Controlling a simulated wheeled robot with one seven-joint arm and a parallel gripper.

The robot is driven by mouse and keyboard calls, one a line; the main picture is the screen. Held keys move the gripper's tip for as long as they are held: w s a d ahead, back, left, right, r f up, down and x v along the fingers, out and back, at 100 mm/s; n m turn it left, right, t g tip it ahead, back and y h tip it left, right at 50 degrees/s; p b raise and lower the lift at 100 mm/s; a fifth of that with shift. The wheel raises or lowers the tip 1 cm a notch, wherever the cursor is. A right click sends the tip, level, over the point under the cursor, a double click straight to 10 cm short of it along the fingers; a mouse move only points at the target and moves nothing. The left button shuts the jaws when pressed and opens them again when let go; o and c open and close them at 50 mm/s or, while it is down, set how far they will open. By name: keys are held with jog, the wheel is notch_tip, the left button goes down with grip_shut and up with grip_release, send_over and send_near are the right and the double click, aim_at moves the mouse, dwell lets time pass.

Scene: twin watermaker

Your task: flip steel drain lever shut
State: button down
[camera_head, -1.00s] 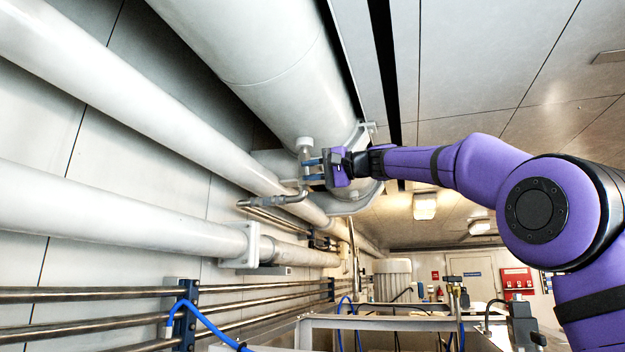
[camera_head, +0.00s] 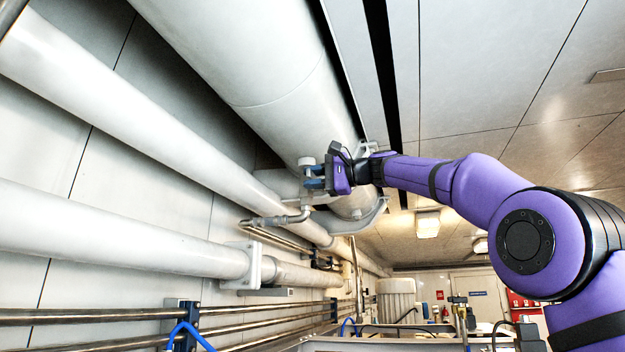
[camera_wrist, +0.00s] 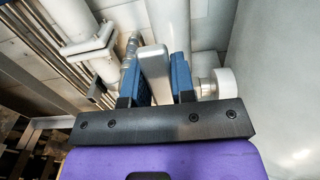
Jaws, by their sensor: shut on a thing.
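My gripper (camera_head: 314,177) is at the end of my purple arm, beside the small drain fitting under the big grey pipe. In the wrist view my gripper's blue fingers (camera_wrist: 157,78) stand on either side of a flat light-grey bar, which looks like the steel drain lever (camera_wrist: 152,62). The fingers are shut on it. A round white cap (camera_wrist: 217,83) sits just right of the right finger; the cap also shows above the fingers in the head view (camera_head: 306,161). A steel elbow pipe (camera_head: 282,219) runs left below the fingers. In the head view my gripper hides most of the lever.
The big grey pipe (camera_head: 250,70) runs overhead, close to my gripper. Two white pipes (camera_head: 120,110) run along the left wall, with thin metal rails (camera_head: 90,315) lower down. A bracket (camera_head: 352,215) curves just behind my gripper. The room is open to the right.

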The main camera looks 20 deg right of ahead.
jog(key=c, duration=0.9)
grip_release()
jog(key=shift+c, duration=0.2)
jog(key=shift+d, duration=0.15)
jog(key=v, duration=1)
jog(key=shift+s+d, duration=0.2)
jog(key=shift+d, duration=0.05)
jog(key=shift+f, duration=0.1)
